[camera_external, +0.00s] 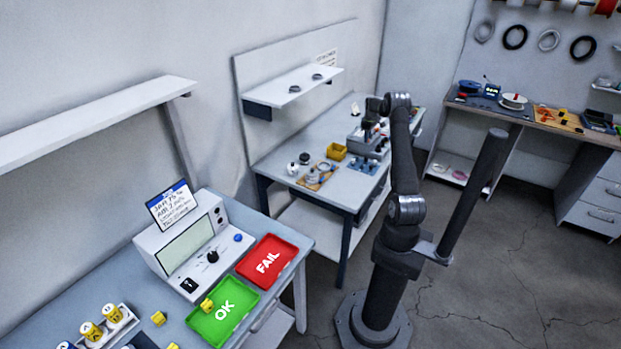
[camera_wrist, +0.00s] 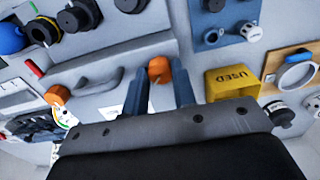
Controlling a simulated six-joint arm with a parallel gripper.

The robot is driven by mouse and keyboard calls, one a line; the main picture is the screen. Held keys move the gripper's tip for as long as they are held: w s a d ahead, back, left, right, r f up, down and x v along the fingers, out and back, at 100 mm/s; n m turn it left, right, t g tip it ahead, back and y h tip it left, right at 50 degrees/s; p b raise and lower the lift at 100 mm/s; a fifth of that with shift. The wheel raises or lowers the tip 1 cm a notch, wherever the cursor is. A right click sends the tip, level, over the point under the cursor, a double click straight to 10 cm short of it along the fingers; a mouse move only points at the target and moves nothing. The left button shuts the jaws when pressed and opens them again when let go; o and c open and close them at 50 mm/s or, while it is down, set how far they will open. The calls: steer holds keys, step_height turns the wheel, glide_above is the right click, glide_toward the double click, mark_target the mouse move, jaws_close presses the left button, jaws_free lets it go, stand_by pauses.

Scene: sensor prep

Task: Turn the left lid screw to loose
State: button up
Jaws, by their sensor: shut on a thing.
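In the wrist view, the two dark fingers of my gripper (camera_wrist: 160,82) stand on either side of an orange lid screw (camera_wrist: 159,69) and are shut on it. This screw is at the end of the grey lid nearer the yellow bin. A second orange lid screw (camera_wrist: 57,95) is at the left in the wrist view, clear of the fingers. The grey lid (camera_wrist: 100,72) with its raised handle lies between the screws. In the external view, my gripper (camera_external: 369,128) is over the grey device on the back bench; the screws are too small to make out there.
A yellow bin marked USED (camera_wrist: 233,85) is close to the right of the fingers. A blue socket board (camera_wrist: 225,22), a wooden board with a ring (camera_wrist: 290,70) and a black-topped jar (camera_wrist: 280,113) lie beyond. Black knobs (camera_wrist: 80,14) stand at the device's upper left.

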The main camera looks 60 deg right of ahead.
steer(key=n, duration=0.3)
steer(key=shift+n, duration=2.3)
steer(key=o, duration=1)
steer(key=shift+r, duration=0.1)
step_height(320, 180, up, 17)
steer(key=shift+r, duration=0.15)
